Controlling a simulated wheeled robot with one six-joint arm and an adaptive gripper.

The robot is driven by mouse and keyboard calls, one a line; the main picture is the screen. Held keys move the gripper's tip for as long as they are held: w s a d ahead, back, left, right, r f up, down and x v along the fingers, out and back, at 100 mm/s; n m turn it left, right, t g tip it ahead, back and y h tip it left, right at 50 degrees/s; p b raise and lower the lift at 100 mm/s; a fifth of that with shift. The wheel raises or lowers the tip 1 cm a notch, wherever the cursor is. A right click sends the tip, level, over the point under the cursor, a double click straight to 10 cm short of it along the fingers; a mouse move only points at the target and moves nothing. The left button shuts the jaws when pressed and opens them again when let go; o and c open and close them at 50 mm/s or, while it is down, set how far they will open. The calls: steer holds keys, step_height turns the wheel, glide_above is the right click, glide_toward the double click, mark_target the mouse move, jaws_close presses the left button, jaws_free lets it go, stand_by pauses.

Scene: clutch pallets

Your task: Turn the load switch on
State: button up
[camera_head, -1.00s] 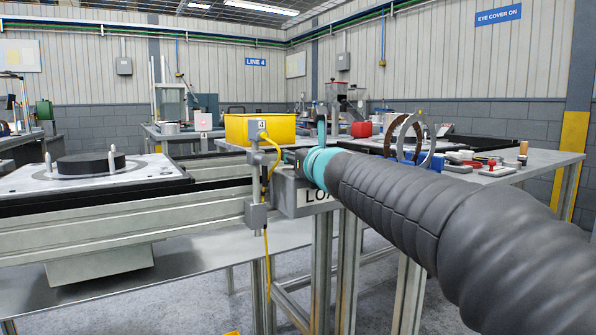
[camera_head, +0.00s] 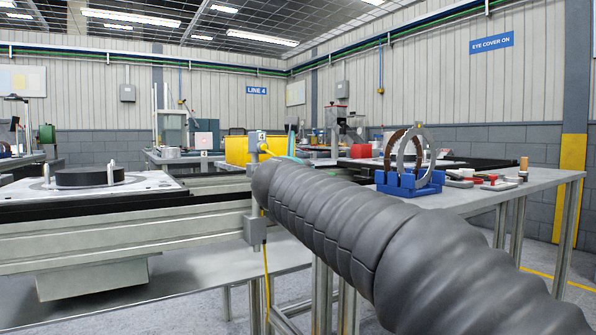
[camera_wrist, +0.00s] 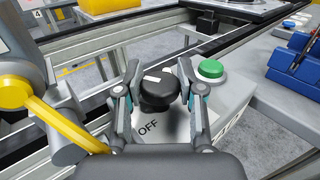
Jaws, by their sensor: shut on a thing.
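The load switch is a black round knob (camera_wrist: 158,92) with a white mark on its top, on a grey box (camera_wrist: 232,101). The word OFF is printed on the box face at the knob's near left. In the wrist view my gripper (camera_wrist: 159,76) has one finger on each side of the knob and is shut on it. The white mark lies toward the upper left of the knob, away from the OFF label. In the head view my arm hides the knob and most of the box.
A green button (camera_wrist: 210,69) sits close to the right finger. A yellow bin (camera_head: 237,150) is behind, and a blue ring holder (camera_head: 410,183) stands on the right table.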

steer(key=o, duration=1.1)
steer(key=shift+o, duration=0.2)
step_height(320, 180, up, 10)
stand_by(0.4)
